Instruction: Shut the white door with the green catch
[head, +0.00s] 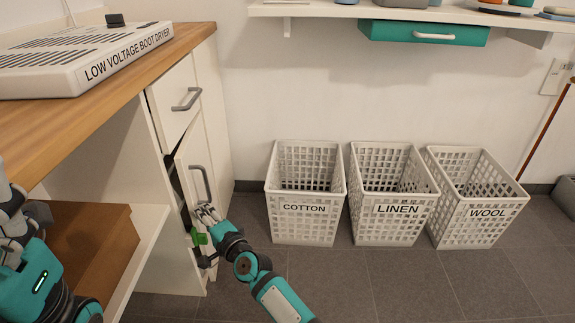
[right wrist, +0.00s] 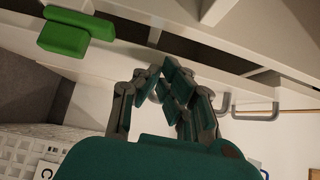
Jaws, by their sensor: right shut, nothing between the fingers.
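The white door (head: 187,168) of the low cabinet stands ajar, with a dark gap along its left edge. Its grey bar handle (head: 201,183) is on the front face. The green catch (head: 199,238) is low by the door's edge; it also shows at the upper left of the right wrist view (right wrist: 75,32). My right gripper (head: 206,211) is shut and empty, close in front of the door just below the handle; I cannot tell if it touches. My left arm is at the left edge, and its gripper's fingers are not clear there.
A closed drawer (head: 178,100) is above the door. The wooden worktop (head: 190,40) carries a boot dryer (head: 85,55). A brown box (head: 90,245) sits on the open shelf. White baskets marked cotton (head: 305,225), linen (head: 392,225) and wool (head: 475,230) stand right. Floor before them is clear.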

